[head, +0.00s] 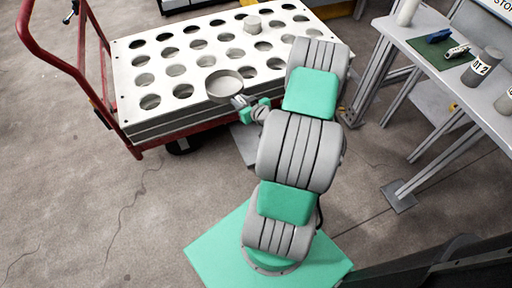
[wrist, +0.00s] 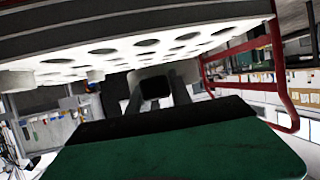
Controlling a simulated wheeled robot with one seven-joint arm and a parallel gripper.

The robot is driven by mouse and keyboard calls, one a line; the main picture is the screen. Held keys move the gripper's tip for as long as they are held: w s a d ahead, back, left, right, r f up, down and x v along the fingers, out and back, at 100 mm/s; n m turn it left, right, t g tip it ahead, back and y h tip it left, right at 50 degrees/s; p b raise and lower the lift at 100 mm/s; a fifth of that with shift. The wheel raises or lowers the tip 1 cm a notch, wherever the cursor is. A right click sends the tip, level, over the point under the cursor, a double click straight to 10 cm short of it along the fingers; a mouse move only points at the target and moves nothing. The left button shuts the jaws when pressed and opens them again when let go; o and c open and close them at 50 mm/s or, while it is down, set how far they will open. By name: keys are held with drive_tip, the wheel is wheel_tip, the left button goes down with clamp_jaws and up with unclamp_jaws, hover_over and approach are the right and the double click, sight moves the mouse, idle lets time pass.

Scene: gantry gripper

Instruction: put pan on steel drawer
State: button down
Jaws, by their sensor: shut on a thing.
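The pan (head: 225,86) is a small round grey dish with a short handle, in the head view over the near edge of the white, hole-filled slab. My gripper (head: 244,103) is shut on its handle side, at the slab's near edge. In the wrist view, my gripper's fingers (wrist: 156,95) close around a dark squarish end, with grey pan surface behind it. Whether the pan touches the slab or hovers is not clear. The white holed slab (head: 122,88) lies on a red cart; no other drawer-like thing is plain, and I cannot tell whether it is the steel drawer.
The cart's red handle (head: 50,55) rises at left. A grey table (head: 425,68) at right bears a green mat (head: 432,45) and a labelled cylinder (head: 483,66). The floor at lower left is clear.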

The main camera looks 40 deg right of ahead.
drive_tip(key=s+d+f+m+h+b, duration=0.1)
drive_tip(key=s+d+f+b, duration=0.25)
drive_tip(key=f, duration=0.45)
drive_tip(key=s+d+f+m+h+b, duration=0.15)
drive_tip(key=f+b, duration=0.25)
drive_tip(key=f, duration=0.5)
drive_tip(key=s+d+f+b, duration=0.3)
drive_tip(key=d+f, duration=0.1)
drive_tip(key=f, duration=0.4)
drive_tip(key=b, duration=0.6)
approach(258, 141)
drive_tip(key=shift+s+a+r, duration=0.25)
drive_tip(key=shift+s+r, duration=0.65)
drive_tip(key=shift+s, duration=0.15)
drive_tip(key=x, duration=0.1)
drive_tip(key=b+x, duration=0.1)
drive_tip(key=x, duration=0.1)
drive_tip(key=shift+w+d+r, duration=0.1)
drive_tip(key=shift+w+r, duration=0.2)
drive_tip(key=b+x, duration=0.1)
drive_tip(key=x, duration=0.1)
drive_tip(key=r+b+x, duration=0.1)
drive_tip(key=x, duration=0.1)
drive_tip(key=shift+w+d+f, duration=0.15)
drive_tip(key=shift+w, duration=0.4)
drive_tip(key=shift+s+f+b, duration=0.15)
drive_tip(key=shift+f+b, duration=0.2)
drive_tip(key=c, duration=1.2)
unclamp_jaws()
drive_tip(key=shift+o, duration=0.2)
